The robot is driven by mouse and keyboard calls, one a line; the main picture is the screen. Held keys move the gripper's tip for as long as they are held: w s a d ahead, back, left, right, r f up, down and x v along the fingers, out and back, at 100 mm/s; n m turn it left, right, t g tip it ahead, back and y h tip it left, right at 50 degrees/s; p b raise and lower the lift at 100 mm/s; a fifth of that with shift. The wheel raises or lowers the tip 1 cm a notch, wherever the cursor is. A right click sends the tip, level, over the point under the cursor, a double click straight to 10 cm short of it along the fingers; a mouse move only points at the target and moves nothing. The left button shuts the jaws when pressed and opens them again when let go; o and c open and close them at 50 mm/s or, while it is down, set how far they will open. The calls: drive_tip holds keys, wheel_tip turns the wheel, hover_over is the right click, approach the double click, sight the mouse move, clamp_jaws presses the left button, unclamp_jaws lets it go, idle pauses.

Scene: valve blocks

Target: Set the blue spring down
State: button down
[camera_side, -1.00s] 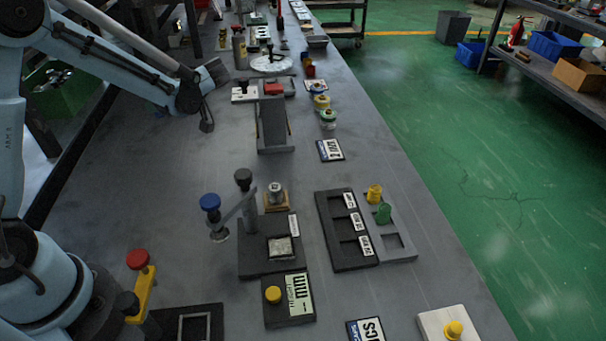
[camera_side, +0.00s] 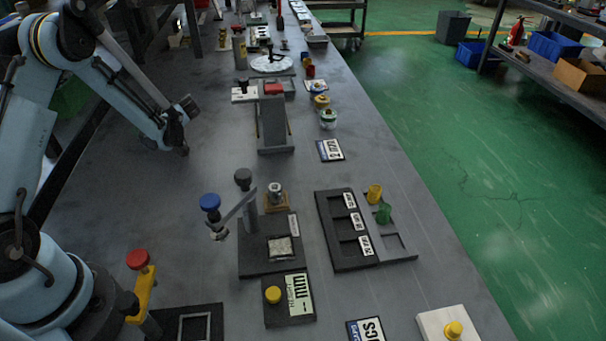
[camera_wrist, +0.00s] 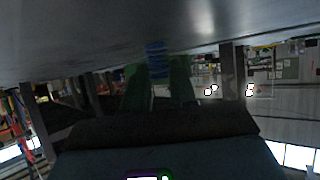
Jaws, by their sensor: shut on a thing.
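The blue spring (camera_wrist: 156,52) shows in the wrist view, upright between the two green fingers of my gripper (camera_wrist: 157,74). The fingers are shut on it. The spring's far end is close to the grey table surface (camera_wrist: 90,45) at the top of that view; I cannot tell whether it touches. In the side view my gripper (camera_side: 180,149) is low over the left part of the table, left of the grey upright stand. The spring cannot be made out there.
Bare grey table (camera_side: 140,200) lies around and in front of my gripper. The grey stand (camera_side: 274,122) is to its right. A lever press with a blue knob (camera_side: 209,202) stands nearer the camera. A dark slotted tray (camera_side: 331,211) with labels is right of the press.

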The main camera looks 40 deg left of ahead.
drive_tip(key=shift+f, duration=0.25)
drive_tip(key=c, duration=0.9)
unclamp_jaws()
drive_tip(key=shift+r, duration=0.15)
